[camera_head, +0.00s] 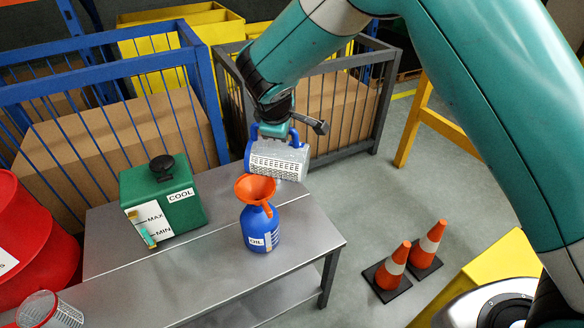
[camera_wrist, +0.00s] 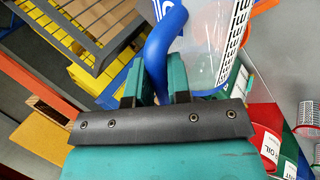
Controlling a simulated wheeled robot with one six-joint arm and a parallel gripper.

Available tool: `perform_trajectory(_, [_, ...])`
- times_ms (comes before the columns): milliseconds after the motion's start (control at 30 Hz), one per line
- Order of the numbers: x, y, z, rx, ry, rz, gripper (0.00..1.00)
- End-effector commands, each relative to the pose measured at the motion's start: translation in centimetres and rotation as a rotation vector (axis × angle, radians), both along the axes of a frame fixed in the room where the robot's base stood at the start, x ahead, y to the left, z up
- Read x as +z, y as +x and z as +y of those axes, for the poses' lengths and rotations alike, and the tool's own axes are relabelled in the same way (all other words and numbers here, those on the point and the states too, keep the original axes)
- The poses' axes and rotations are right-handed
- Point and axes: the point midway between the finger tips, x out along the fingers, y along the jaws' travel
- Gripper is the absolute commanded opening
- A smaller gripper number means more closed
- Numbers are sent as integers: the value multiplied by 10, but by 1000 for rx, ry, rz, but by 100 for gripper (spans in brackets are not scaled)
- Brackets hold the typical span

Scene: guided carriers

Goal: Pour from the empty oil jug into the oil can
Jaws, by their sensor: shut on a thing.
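The oil jug (camera_head: 280,160) is clear with a blue handle and dark graduation marks. It lies tipped on its side in the air, and I see no liquid in it. My gripper (camera_head: 278,130) is shut on its blue handle, which also shows between my fingers (camera_wrist: 155,90) in the wrist view, with the jug's clear body (camera_wrist: 203,50) beside it. The oil can (camera_head: 261,232) is blue, labelled OIL, and stands upright on the bench. An orange funnel (camera_head: 255,187) sits in its top, just below the jug. Whether jug and funnel touch, I cannot tell.
The grey metal bench (camera_head: 200,262) also holds a green coolant tank (camera_head: 175,205) and a clear measuring cup (camera_head: 45,312) at front left. A red drum (camera_head: 30,240) stands at the left. Mesh cages (camera_head: 345,110) with cartons stand behind. Two orange cones (camera_head: 394,265) stand on the floor at right.

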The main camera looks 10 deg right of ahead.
Motion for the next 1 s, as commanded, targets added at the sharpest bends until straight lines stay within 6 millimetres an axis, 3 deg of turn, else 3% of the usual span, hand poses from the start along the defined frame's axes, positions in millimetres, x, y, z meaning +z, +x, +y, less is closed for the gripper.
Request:
perform_trajectory(100, [-12,-3,-9,-3,43,-22,0])
perform_trajectory(533, [-33,-16,-36,-5,219,-105,0])
perform_trajectory(1000, [-33,-19,-40,-2,261,-124,0])
